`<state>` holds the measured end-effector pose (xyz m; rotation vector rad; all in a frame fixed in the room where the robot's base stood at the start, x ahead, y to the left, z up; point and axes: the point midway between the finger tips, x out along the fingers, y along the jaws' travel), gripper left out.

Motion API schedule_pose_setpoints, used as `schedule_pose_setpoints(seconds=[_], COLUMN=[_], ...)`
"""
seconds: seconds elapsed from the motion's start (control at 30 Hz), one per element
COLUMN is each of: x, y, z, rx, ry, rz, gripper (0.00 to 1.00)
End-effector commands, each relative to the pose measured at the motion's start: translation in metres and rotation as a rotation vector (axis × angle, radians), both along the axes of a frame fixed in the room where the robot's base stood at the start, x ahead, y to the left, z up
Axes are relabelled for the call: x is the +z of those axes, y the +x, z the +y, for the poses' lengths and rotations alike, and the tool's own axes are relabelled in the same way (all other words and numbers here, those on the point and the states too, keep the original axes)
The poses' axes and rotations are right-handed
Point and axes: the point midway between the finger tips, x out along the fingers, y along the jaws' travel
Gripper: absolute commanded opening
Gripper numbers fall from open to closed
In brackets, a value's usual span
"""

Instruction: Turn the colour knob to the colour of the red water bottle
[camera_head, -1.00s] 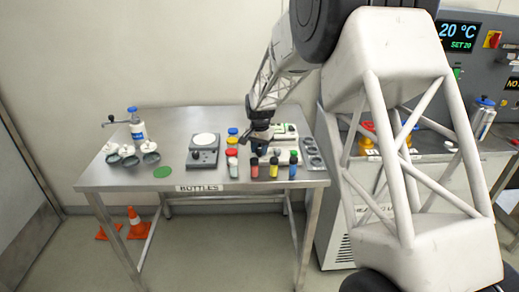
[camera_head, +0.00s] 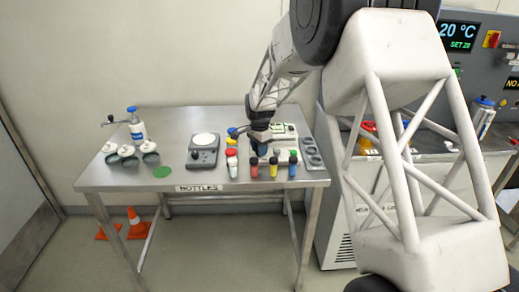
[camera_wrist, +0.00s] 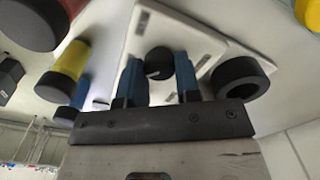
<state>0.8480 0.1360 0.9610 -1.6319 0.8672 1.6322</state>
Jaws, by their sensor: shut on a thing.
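My gripper (camera_head: 263,150) is over the white device (camera_head: 285,131) at the right end of the steel table. In the wrist view its two blue fingers (camera_wrist: 159,68) are on either side of a round black knob (camera_wrist: 158,61) with a white pointer mark, on the white face of the device (camera_wrist: 145,30). The colours around the knob cannot be made out. A red bottle with a black cap (camera_head: 254,168) stands at the table's front edge. A white bottle with a red cap (camera_head: 232,163) stands to its left. I cannot tell which is the red water bottle.
A yellow bottle (camera_head: 273,167) and a blue bottle (camera_head: 292,169) stand close in front of the gripper. A grey scale-like instrument (camera_head: 203,155) stands to the left. A green disc (camera_head: 162,171) lies on the table, with clear steel around it.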

Motion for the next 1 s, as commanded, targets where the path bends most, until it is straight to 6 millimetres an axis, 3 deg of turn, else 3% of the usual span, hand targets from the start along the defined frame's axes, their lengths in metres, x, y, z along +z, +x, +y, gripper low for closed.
schedule_pose_setpoints(seconds=[0.17,0.2,0.37,0.73,1.0], x=[0.001,0.001,0.001,0.003,0.025], y=[0.0,0.0,0.0,0.0,0.0], z=[0.0,0.0,0.0,0.0,0.0], rx=[0.0,0.0,0.001,0.001,0.001], ry=[0.0,0.0,0.001,0.001,0.0], rz=[-0.001,-0.002,-0.001,-0.001,-0.002], gripper=[0.07,0.34,0.56,0.56,0.56])
